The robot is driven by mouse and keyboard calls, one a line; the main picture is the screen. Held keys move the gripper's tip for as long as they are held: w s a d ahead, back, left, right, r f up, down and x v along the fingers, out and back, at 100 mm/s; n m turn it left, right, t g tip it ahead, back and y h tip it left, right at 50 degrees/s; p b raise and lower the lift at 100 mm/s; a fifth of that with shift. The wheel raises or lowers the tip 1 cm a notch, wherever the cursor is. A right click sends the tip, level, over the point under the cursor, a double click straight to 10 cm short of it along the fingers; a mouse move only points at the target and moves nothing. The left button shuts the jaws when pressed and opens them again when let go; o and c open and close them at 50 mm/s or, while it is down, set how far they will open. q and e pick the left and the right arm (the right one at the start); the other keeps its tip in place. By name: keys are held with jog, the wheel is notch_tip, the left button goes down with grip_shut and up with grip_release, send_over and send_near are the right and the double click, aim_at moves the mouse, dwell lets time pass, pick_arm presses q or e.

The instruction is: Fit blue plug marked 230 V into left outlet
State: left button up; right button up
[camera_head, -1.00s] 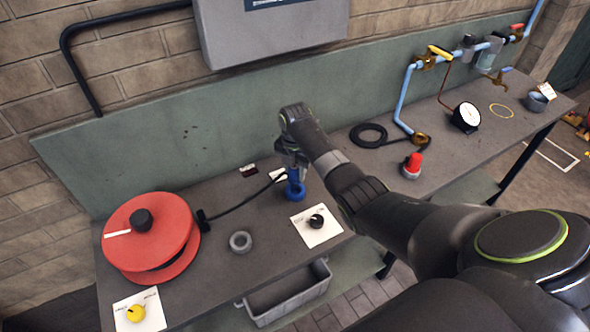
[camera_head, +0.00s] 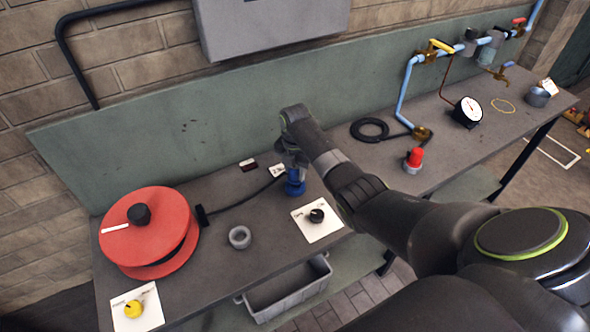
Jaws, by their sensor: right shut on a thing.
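The blue plug (camera_head: 295,186) is in my right gripper (camera_head: 294,170), which is shut on it just above the grey bench (camera_head: 225,283). The arm comes in from the right and hides part of the plug. I cannot tell whether the plug touches the bench, and any marking on it is too small to read. A black cable (camera_head: 243,200) runs from the plug's area left to the red cable reel (camera_head: 147,222). No outlet can be made out clearly. My left gripper is not in view.
A grey ring (camera_head: 240,237) and a white card with a black knob (camera_head: 317,216) lie in front of the plug. A yellow knob (camera_head: 133,309) is at front left. A red-topped lamp (camera_head: 414,160), black coil (camera_head: 369,130) and gauge (camera_head: 467,112) stand to the right.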

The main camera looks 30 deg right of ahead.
jog(key=shift+f+b, duration=0.75)
jog(key=shift+f, duration=0.45)
jog(key=o, duration=1.1)
jog(key=shift+o, duration=0.2)
notch_tip(320, 180, up, 12)
jog(key=shift+b, duration=1.15)
jog(key=shift+r+p, duration=2.5)
jog(key=shift+r, duration=0.25)
